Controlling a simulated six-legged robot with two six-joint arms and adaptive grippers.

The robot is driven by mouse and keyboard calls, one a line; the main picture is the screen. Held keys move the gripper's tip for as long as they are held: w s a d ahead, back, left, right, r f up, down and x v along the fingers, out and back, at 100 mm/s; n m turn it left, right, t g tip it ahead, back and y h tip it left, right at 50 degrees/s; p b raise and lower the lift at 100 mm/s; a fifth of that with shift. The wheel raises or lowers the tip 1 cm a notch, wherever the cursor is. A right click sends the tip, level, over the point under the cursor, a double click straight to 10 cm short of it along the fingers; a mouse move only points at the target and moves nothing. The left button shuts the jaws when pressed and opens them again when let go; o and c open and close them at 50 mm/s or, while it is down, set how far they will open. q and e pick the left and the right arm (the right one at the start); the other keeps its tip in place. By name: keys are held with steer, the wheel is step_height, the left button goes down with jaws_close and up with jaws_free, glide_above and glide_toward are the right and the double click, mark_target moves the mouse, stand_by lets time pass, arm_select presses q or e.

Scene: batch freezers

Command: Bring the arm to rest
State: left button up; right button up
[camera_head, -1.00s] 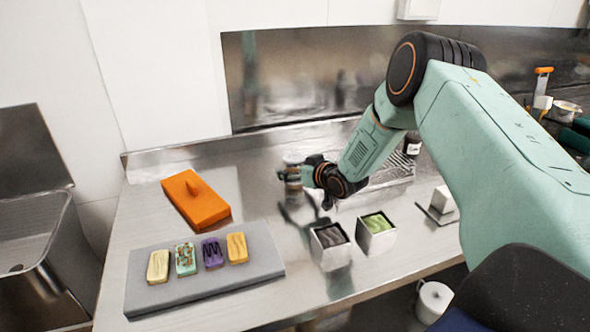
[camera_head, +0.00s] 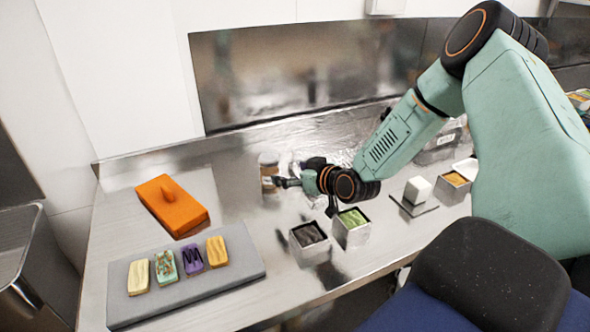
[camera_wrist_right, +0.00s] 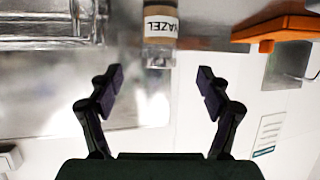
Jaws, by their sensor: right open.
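My right gripper (camera_head: 283,182) is above the steel counter (camera_head: 110,235), near a small jar (camera_head: 268,170) at the back. In the right wrist view the gripper's two dark fingers (camera_wrist_right: 158,88) stand wide apart with nothing between them. The jar, with a label ending in "AZEL" (camera_wrist_right: 160,22), lies beyond the fingertips there, apart from them. My right arm (camera_head: 400,135) reaches in from the right, bent at the elbow. My left gripper is not in view.
A grey slab (camera_head: 240,277) holds several coloured bars at the front left. Tubs of dark (camera_head: 308,238) and green (camera_head: 352,222) contents stand below the arm. A white block (camera_head: 417,190) is to the right.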

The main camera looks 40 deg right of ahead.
mark_target(274, 167)
steer(key=shift+v, duration=0.85)
steer(key=shift+w+f, duration=0.1)
steer(key=shift+w, duration=0.05)
steer(key=shift+a, duration=0.1)
steer(key=b+x, duration=0.3)
steer(key=x, duration=0.9)
steer(key=shift+r, duration=0.45)
